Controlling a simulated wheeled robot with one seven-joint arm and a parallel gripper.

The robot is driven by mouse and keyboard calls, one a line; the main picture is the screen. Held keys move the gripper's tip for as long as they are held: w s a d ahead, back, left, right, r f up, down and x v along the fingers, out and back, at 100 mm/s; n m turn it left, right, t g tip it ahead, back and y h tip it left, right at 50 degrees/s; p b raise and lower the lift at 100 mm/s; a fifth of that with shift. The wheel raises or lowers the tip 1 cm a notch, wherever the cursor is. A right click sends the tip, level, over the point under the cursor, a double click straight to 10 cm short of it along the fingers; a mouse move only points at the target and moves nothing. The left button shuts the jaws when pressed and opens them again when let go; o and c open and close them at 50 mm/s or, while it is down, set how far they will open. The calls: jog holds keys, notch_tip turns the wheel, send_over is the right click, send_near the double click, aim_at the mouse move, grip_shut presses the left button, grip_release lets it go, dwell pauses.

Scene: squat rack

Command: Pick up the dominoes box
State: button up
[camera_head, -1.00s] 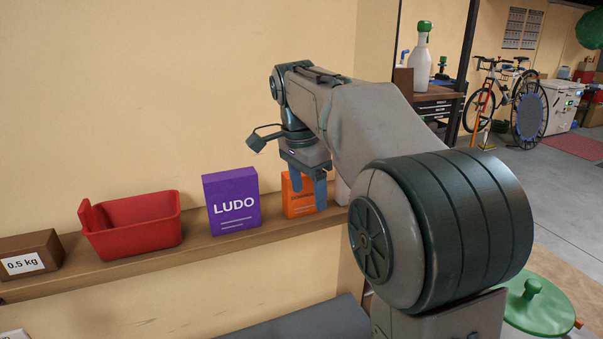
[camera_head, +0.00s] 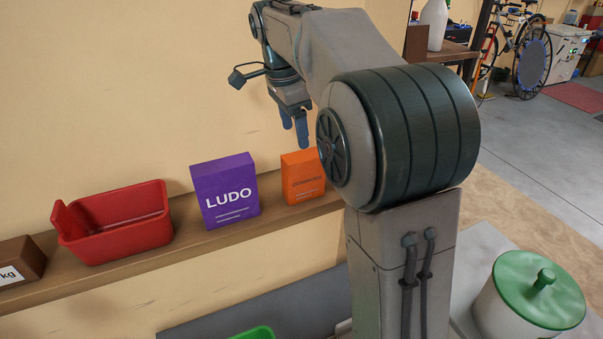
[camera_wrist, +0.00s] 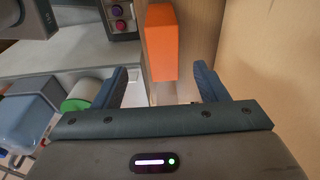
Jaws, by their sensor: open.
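The orange dominoes box (camera_head: 303,177) stands upright on the wooden shelf, right of the purple LUDO box (camera_head: 226,191). My arm's thick joint is close to its right side in the head view. My gripper (camera_head: 294,134) is open and empty, with its blue fingers pointing down, and appears above the dominoes box. In the wrist view, the orange box (camera_wrist: 160,42) lies beyond the fingertips, roughly in line with the gap between my gripper's fingers (camera_wrist: 160,75). I see no contact.
A red bin (camera_head: 115,227) and a brown block (camera_head: 20,261) stand farther left on the shelf (camera_head: 190,243). The wall is close behind. A white pot with a green lid (camera_head: 538,290) stands at lower right. Shelf room shows between the red bin and LUDO box.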

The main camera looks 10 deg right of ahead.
aim_at(303, 155)
jog(key=f, duration=0.2)
jog(key=d+f, duration=0.1)
jog(key=f, duration=0.1)
jog(key=shift+w+f, duration=0.1)
jog(key=shift+f, duration=0.2)
jog(key=f, duration=0.1)
jog(key=d+f+p, duration=0.1)
jog(key=f, duration=0.2)
jog(key=shift+w+d+f+p, duration=0.15)
jog(key=shift+w+f+p, duration=0.15)
jog(key=shift+f, duration=0.25)
jog(key=shift+f, duration=0.25)
jog(key=c, duration=1.2)
jog(key=shift+c, duration=0.3)
jog(key=shift+r, duration=0.15)
